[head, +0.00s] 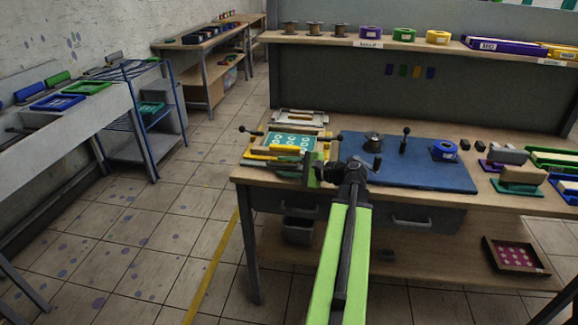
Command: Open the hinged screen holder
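The screen holder (268,151) stands at the left end of the workbench, with yellow parts along its front and black knobs at its sides. A teal screen with pale print shapes (295,142) lies in it, looking flat or nearly flat. A pale grey frame (299,118) sits just behind. My gripper (290,172) is at the front edge of the holder, at its right half, pointing left. It overlaps the holder's front in the view, so I cannot tell whether they touch. The gap between its fingers is too small to make out.
Squeegees (519,180) and trays fill the right end. A shelf (400,44) runs above. The tiled floor at left is clear.

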